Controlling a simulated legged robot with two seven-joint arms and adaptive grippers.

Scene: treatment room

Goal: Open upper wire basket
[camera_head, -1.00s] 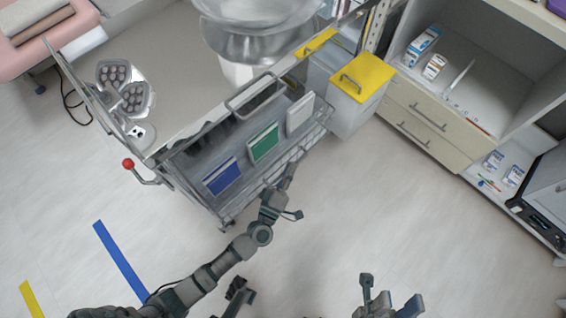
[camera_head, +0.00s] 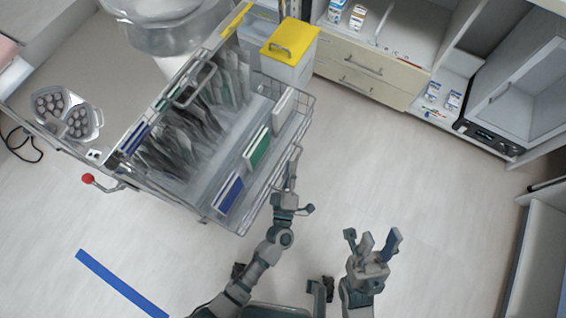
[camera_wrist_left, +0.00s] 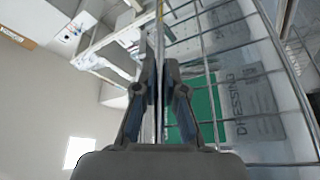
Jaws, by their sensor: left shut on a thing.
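The upper wire basket (camera_head: 262,202) is pulled out from the cart. Blue (camera_head: 228,194), green (camera_head: 256,150) and white (camera_head: 284,112) boxes stand inside along its front, with several dark grey packs behind them. My left gripper (camera_head: 291,178) is at the basket's front side, shut on its front handle or rim; the exact contact is hard to make out. In the left wrist view the left fingers (camera_wrist_left: 159,88) close around a thin upright metal bar, beside the wire mesh and a green "DRESSING" box (camera_wrist_left: 200,110). My right gripper (camera_head: 372,241) is open and empty, away from the basket.
A yellow-lidded bin (camera_head: 288,50) stands beyond the basket. A drawer cabinet (camera_head: 365,75) and shelves stand at the upper right. The floor before the basket is clear.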

